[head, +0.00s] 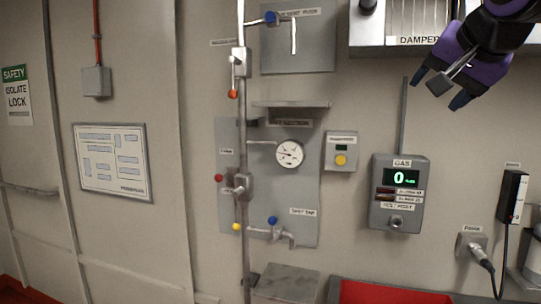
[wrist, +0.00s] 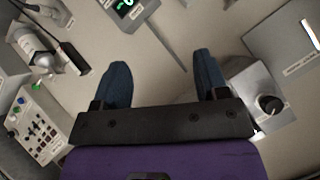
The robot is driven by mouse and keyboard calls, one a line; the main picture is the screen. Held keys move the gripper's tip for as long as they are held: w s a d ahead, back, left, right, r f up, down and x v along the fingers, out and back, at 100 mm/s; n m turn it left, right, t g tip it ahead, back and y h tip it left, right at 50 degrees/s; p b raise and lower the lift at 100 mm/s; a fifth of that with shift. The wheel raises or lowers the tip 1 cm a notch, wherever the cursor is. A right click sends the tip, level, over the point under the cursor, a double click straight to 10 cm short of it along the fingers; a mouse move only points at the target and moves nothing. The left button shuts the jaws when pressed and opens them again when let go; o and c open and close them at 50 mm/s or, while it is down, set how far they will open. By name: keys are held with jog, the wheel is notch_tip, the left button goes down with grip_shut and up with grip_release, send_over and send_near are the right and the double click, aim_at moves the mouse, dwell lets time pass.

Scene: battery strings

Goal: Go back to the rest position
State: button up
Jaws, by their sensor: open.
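My gripper (head: 441,90) is at the upper right of the head view, in front of the wall near the damper panel (head: 383,40). Its two dark blue fingers point down and to the left. A grey block-shaped piece shows between them; I cannot tell what it belongs to. Nothing is held.
The gas detector (head: 400,192), reading 0, hangs below my gripper. Pipework with valves and a pressure gauge (head: 289,153) is in the middle. A red container (head: 385,292) is at the bottom. In the wrist view a box with a black knob (wrist: 268,104) is right of the fingers.

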jog(key=s+d+f+n+g, duration=0.1)
jog(key=s+f+n+g, duration=0.2)
jog(key=s+f, duration=0.5)
jog(key=s+d+f+n+g, duration=0.1)
jog(key=s+f+n+g, duration=0.2)
jog(key=s+f, duration=0.5)
notch_tip(320, 180, down, 7)
jog(key=shift+d+r+n, duration=0.1)
jog(key=shift+d+n, duration=0.05)
jog(key=shift+n, duration=0.75)
